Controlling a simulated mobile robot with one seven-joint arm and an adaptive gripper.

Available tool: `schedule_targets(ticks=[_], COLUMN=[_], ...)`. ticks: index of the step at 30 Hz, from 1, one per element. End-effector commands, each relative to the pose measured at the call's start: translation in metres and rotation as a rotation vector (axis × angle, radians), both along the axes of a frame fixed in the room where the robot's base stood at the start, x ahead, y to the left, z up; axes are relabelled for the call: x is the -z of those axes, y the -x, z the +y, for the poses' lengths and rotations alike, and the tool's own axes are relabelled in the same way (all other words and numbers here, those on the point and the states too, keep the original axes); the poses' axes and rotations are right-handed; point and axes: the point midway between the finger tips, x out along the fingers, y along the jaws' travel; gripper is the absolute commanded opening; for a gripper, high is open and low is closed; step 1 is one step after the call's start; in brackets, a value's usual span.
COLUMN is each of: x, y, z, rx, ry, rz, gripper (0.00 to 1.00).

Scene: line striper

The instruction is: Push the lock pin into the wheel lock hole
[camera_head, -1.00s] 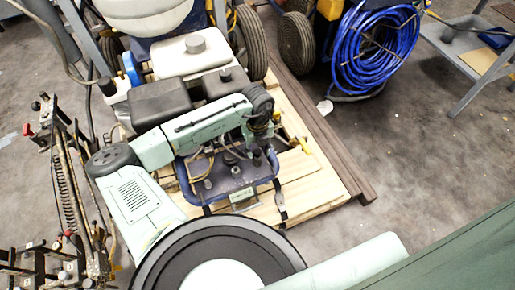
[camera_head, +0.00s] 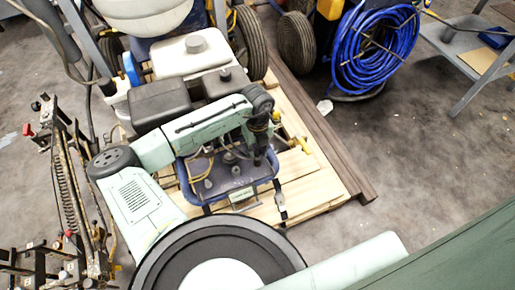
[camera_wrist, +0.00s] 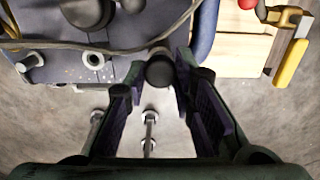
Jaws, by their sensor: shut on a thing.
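My gripper (camera_wrist: 158,88) points down over the front edge of the striper's blue deck (camera_wrist: 60,75). A black round-topped knob (camera_wrist: 160,71), apparently the lock pin's head, sits between its fingertips, and the fingers are closed on it. The pin's shaft below the knob is hidden. In the head view my gripper (camera_head: 263,157) is a small dark shape at the deck's right side, and the knob cannot be made out there. I cannot pick out the wheel lock hole for certain in either view.
Silver fittings (camera_wrist: 93,60) and a hose (camera_wrist: 130,47) lie close on the deck. A yellow-handled valve (camera_wrist: 291,63) is at the right. The striper stands on a wooden pallet (camera_head: 318,185).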

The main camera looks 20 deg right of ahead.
Motion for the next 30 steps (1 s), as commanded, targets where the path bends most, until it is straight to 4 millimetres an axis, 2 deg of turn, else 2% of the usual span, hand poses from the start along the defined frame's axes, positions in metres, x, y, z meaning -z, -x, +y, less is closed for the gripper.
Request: schedule_targets(ticks=[24,30], x=[-0.013,-0.022], y=[0.0,0.0], z=[0.0,0.0], rx=[0.0,0.0], ry=[0.0,0.001], rz=[0.0,0.0], gripper=[0.0,0.0])
